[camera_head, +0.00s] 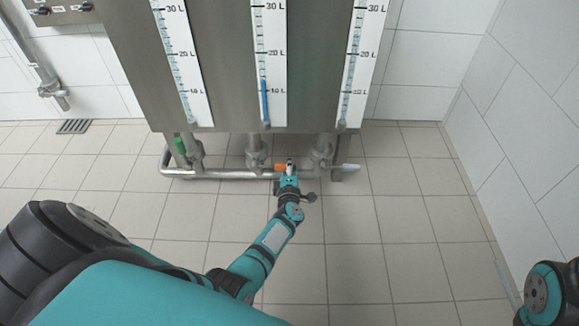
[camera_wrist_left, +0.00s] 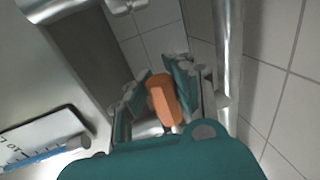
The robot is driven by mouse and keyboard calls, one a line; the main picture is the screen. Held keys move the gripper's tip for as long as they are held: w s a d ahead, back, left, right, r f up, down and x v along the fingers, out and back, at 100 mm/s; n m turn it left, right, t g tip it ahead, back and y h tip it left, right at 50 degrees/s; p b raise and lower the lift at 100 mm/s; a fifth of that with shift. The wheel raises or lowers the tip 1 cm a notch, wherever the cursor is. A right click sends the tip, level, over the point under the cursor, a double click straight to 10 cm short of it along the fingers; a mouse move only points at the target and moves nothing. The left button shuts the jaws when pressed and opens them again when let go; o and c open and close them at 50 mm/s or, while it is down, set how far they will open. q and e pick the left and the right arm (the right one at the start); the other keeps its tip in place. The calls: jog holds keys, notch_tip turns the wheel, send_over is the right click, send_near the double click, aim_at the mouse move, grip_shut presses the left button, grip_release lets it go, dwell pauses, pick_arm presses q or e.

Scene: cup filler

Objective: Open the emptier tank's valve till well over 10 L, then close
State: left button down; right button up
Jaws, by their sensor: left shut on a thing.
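A steel tank unit (camera_head: 220,60) hangs on the wall with three white gauges. On the middle gauge (camera_head: 274,30) a blue column (camera_head: 264,101) rises a little above the 10 L mark. The levels on the left gauge (camera_head: 181,60) and right gauge (camera_head: 359,60) are too small to tell. Below are a green handle (camera_head: 180,145), an orange handle (camera_head: 279,167) and a white handle (camera_head: 350,167). My left gripper (camera_head: 288,168) is shut on the orange handle, which shows between its fingers in the left wrist view (camera_wrist_left: 162,100). My right gripper is not in view.
A horizontal steel pipe (camera_head: 230,174) runs below the tanks, close to my left gripper. Another pipe (camera_head: 45,75) comes down the wall at left, near a floor drain (camera_head: 74,127). The tiled floor (camera_head: 390,220) in front is clear.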

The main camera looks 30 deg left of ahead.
pick_arm(q)
jog(key=c, duration=1.1)
grip_release()
jog(key=shift+s+d+f, duration=0.15)
jog(key=shift+s+f, duration=0.05)
jog(key=shift+f, duration=0.05)
jog(key=shift+o, duration=0.2)
jog(key=shift+r, duration=0.1)
jog(key=shift+w, duration=0.1)
